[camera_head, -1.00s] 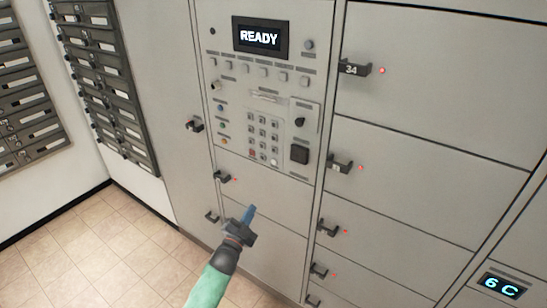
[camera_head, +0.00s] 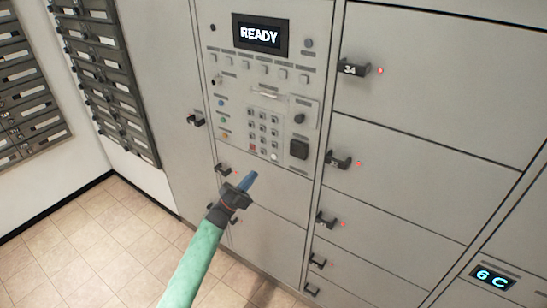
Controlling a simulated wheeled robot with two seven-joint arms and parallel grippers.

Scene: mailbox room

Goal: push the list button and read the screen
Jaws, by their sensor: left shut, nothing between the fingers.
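The screen (camera_head: 260,35) at the top of the grey control panel reads "READY". Below it is a row of several small square buttons (camera_head: 263,71) with labels too small to read, so I cannot tell which is the list button. A keypad (camera_head: 263,130) with a red and a white key sits lower on the panel. My left gripper (camera_head: 250,178), with blue fingertips, is shut and empty. It shows below the keypad in the picture, pointing up toward the panel, well below the button row. My right gripper is not in view.
Locker doors with dark handles (camera_head: 354,68) and red lights fill the right side. A small display (camera_head: 493,278) at the lower right reads "6 C". Dark mailbox racks (camera_head: 108,75) hang at the left. The tiled floor (camera_head: 100,235) at the lower left is clear.

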